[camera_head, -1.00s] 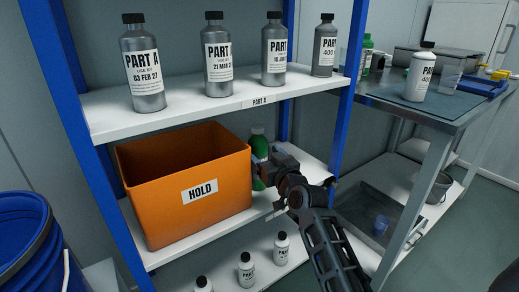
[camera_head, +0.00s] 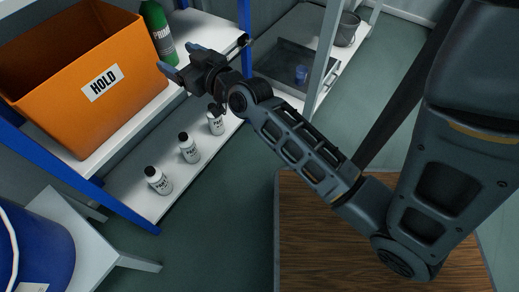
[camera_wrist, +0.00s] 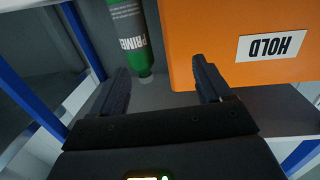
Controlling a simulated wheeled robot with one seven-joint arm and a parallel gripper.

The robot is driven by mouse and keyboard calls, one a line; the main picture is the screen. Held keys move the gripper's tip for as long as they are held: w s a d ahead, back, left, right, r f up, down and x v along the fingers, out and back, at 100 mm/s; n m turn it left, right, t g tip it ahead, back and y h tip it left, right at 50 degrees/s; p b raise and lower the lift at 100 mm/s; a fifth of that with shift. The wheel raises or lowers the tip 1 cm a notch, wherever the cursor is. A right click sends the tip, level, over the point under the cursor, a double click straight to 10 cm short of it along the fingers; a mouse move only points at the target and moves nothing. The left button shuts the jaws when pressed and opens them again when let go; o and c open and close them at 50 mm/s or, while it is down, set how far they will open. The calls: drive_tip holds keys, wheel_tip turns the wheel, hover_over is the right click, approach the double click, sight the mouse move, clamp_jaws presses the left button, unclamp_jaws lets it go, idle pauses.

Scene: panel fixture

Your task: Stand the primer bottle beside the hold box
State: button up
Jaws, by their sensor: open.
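The green primer bottle (camera_head: 158,33) stands on the shelf close to the right side of the orange hold box (camera_head: 125,105). It looks upright, and its top is cut off in the head view. The wrist view appears upside down and shows the primer bottle (camera_wrist: 130,40) at upper left and the box (camera_wrist: 215,60) at upper right, with a narrow gap between them. My gripper (camera_head: 180,58) is open and empty in front of the bottle. In the wrist view, the fingers of my gripper (camera_wrist: 162,72) are spread apart, with the bottle's end showing between them.
Small white bottles (camera_head: 189,147) stand on the lower shelf beneath. A blue shelf post (camera_head: 243,20) rises right of my gripper. A blue drum (camera_head: 35,255) is at lower left. A steel bench with a grey bucket (camera_head: 347,28) is at the upper right.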

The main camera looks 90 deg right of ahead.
drive_tip(key=s+a+f+n+y, duration=0.2)
drive_tip(key=s+a+f+y, duration=0.1)
drive_tip(key=a, duration=0.7)
drive_tip(key=s+a+r+n+y, duration=0.2)
drive_tip(key=s+a+y, duration=0.1)
drive_tip(key=s+a, duration=0.5)
drive_tip(key=s+a+r+n+y, duration=0.2)
drive_tip(key=s+a+n+y, duration=0.1)
drive_tip(key=s+a, duration=0.5)
drive_tip(key=a+y, duration=0.1)
drive_tip(key=a, duration=0.2)
drive_tip(key=shift+r+t+y, duration=0.15)
drive_tip(key=shift+t+y, duration=0.15)
drive_tip(key=shift+t, duration=0.1)
